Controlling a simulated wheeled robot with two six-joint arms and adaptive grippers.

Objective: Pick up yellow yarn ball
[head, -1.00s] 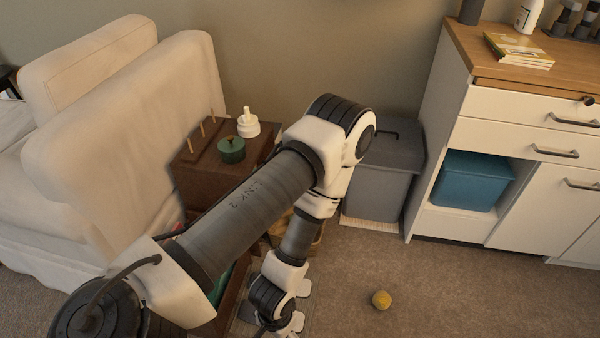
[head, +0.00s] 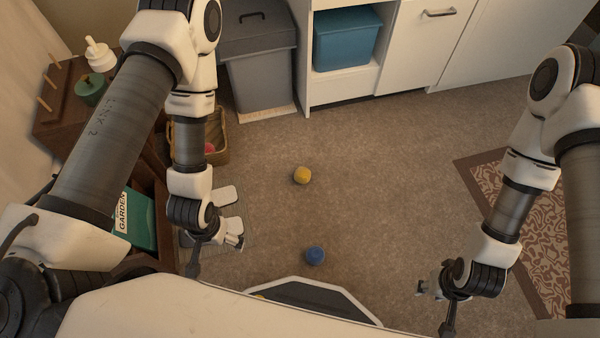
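The yellow yarn ball (head: 302,175) lies on the brown carpet near the middle of the head view, with bare floor around it. My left gripper (head: 230,238) hangs to the lower left of the ball, apart from it. My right gripper (head: 428,287) is at the lower right, farther from the ball and also apart from it. Both grippers are small and partly hidden by their own wrists, so I cannot tell their finger opening. I see nothing clearly held in either.
A blue ball (head: 315,255) lies on the floor nearer to me. A grey bin (head: 262,84) and white cabinet (head: 405,55) stand behind. A wooden shelf unit (head: 60,120) and a basket (head: 218,150) are left. A patterned rug (head: 545,235) lies right. Floor between is clear.

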